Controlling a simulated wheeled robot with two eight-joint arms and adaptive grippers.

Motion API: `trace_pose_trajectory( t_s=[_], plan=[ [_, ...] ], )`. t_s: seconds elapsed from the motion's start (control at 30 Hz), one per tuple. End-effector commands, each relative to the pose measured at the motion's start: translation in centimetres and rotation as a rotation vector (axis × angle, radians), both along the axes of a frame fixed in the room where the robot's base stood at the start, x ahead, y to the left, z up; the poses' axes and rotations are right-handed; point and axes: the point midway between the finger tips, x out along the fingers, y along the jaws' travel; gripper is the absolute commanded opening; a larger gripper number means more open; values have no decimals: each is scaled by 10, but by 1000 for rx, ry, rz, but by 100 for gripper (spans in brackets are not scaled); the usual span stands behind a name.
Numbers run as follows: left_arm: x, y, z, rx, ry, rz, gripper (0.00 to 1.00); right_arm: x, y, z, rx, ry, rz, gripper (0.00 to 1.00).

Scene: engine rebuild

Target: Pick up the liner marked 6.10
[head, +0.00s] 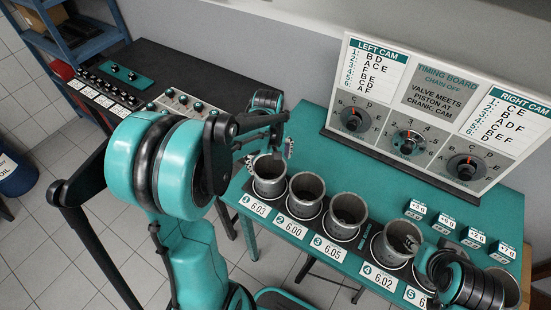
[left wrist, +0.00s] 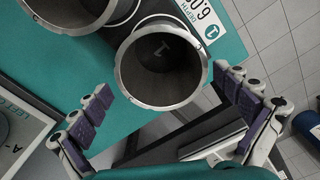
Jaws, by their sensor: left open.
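Grey cylindrical liners stand in a row on the teal bench, with number cards in front. The readable cards are 6.03 (head: 254,206), 6.00, 6.05 and 6.02; the fifth card (head: 415,297) is partly hidden by my right arm. I cannot read 6.10 on any card. My left gripper (head: 268,149) is open above the back of the first liner (head: 269,187), which has the 6.03 card. In the left wrist view this liner (left wrist: 127,82), with a 1 inside, shows beyond my spread, empty fingers. My right gripper (head: 411,243) is unclear near the fourth liner (head: 383,252).
A white timing board (head: 433,108) stands along the back of the bench. Small marked blocks (head: 476,236) lie at the right of the bench. A dark table (head: 140,60) with a control panel is at the back left. A blue drum (head: 17,172) stands on the floor at the left.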

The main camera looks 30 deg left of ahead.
Motion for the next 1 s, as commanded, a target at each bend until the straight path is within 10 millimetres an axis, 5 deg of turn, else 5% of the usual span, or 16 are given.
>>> trace_pose_trajectory(
  t_s=[0.6, 0.9, 1.0],
  plan=[
    [2, 3, -76, -3, 12, 22, 100, 0, 0, -21, 0, 0, 0, 40],
    [1, 2, -80, -3, 12, 21, 100, 0, 0, -21, 0, 0, 0, 40],
    [1, 2, -80, -3, 12, 21, 76, 0, 0, -21, 0, 0, 0, 40]
  ],
)
